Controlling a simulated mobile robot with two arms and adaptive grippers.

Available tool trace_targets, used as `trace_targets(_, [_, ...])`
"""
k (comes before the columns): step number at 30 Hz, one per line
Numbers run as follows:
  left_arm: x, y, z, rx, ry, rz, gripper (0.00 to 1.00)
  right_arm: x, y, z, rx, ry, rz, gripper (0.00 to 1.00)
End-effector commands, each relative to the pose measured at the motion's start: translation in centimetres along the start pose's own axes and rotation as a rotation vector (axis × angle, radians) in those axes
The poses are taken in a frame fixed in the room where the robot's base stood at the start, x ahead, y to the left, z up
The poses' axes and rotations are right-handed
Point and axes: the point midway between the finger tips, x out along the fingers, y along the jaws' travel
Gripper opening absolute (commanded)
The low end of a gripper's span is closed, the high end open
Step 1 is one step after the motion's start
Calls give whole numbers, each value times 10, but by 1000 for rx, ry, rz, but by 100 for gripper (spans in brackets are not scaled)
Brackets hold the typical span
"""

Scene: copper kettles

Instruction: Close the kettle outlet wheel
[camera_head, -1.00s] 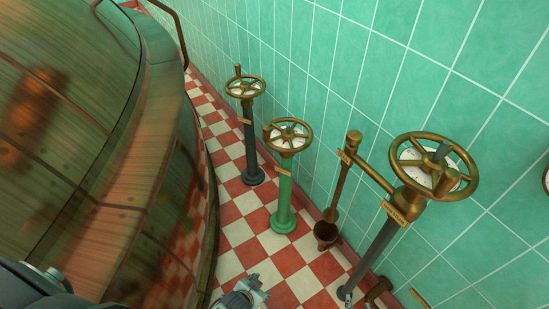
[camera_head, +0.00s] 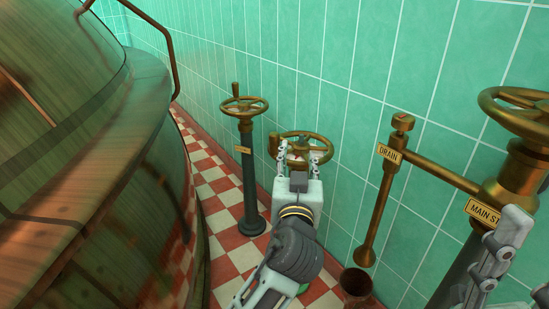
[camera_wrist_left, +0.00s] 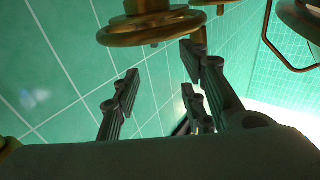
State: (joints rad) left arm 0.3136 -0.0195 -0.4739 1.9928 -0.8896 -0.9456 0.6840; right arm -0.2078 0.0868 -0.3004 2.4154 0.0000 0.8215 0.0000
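A brass handwheel (camera_head: 322,135) with a side knob tops the middle post, which is mostly hidden behind my left arm. My left gripper (camera_head: 298,152) is in front of this wheel, fingers apart and pointing at its near rim. In the left wrist view a brass wheel (camera_wrist_left: 165,27) hangs just beyond the spread fingers (camera_wrist_left: 158,82), with nothing between them. I cannot tell whether they touch it. Another brass handwheel (camera_head: 243,105) stands farther back on a dark post; its tag is too small to read. My right gripper (camera_head: 490,262) shows partly at lower right.
A large copper kettle (camera_head: 85,190) fills the left side. At right are a drain pipe (camera_head: 378,205) tagged "DRAIN" above a dark cup (camera_head: 356,283), and a handwheel (camera_head: 525,108) with a "MAIN ST..." tag. A green tiled wall (camera_head: 330,60) bounds the right. Checkered floor (camera_head: 222,215) lies between.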

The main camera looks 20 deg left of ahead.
Motion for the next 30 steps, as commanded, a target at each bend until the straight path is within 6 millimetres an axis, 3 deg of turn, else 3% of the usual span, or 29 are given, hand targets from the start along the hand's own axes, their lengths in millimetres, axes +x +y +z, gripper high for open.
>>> trace_targets(9, [11, -40, 3, -31, -74, -239, 39, 3, 0, 1, -2, 11, -5, 39])
trace_targets(22, [69, -56, 10, -30, -77, -248, 39, 10, -2, 1, -9, 65, -27, 39])
trace_targets(30, [84, -60, 10, -33, -79, -247, 39, 14, -2, 0, -11, 77, -33, 39])
